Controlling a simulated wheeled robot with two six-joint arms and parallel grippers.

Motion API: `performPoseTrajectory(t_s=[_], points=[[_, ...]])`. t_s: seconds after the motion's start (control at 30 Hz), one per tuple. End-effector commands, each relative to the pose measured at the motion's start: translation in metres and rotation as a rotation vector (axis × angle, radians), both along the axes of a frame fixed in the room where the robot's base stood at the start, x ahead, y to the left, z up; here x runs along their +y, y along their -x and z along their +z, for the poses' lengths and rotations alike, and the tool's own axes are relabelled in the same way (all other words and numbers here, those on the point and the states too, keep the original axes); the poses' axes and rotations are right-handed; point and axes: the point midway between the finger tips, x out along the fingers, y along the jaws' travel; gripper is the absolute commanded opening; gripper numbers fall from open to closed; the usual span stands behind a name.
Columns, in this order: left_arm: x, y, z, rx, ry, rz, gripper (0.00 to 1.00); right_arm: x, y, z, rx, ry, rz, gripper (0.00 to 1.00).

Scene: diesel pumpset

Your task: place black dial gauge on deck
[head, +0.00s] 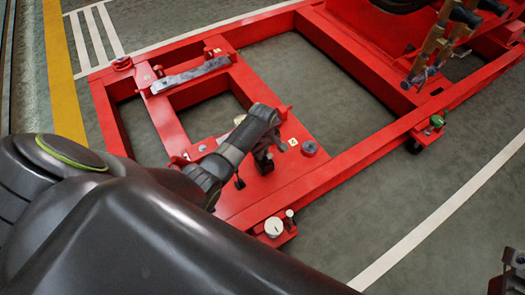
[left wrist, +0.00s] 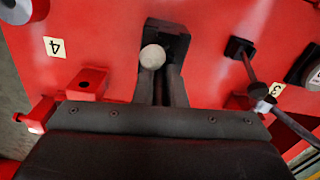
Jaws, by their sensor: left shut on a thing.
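My left gripper (head: 262,158) reaches down over the near red plate of the frame. In the left wrist view the fingers (left wrist: 160,88) are shut on a small black piece with a pale round face (left wrist: 153,57), which looks like the black dial gauge. The black piece (head: 263,166) is partly hidden by the gripper in the head view. It is at or just above the red deck (left wrist: 110,25), near the "4" label; I cannot tell whether it touches. A dark part at the lower right of the head view (head: 512,272) may be my right gripper, cut off by the edge.
A grey round part (head: 308,149) stands on the plate beside the label. A black base with a rod (left wrist: 240,48) stands close right of my fingers in the wrist view. A white round part (head: 273,227) sits on a side bracket. A grey bar (head: 190,75) lies farther back.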

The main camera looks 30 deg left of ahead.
Motion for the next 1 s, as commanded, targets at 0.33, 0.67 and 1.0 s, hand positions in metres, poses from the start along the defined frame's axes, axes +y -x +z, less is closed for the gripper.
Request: performPoseTrajectory(t_s=[0.33,0.67,1.0], points=[[0.0,0.0,-0.001,0.0,0.0,0.0,0.28,0.0,0.0,0.0,0.0,0.0,0.0,0.36],[0.0,0.0,0.0,0.0,0.0,0.0,0.33,0.0,0.0,0.0,0.001,0.001,-0.001,0.36],[0.0,0.0,0.05,-0.002,0.0,0.0,0.33,0.005,-0.005,0.027,0.049,0.054,-0.037,0.36]])
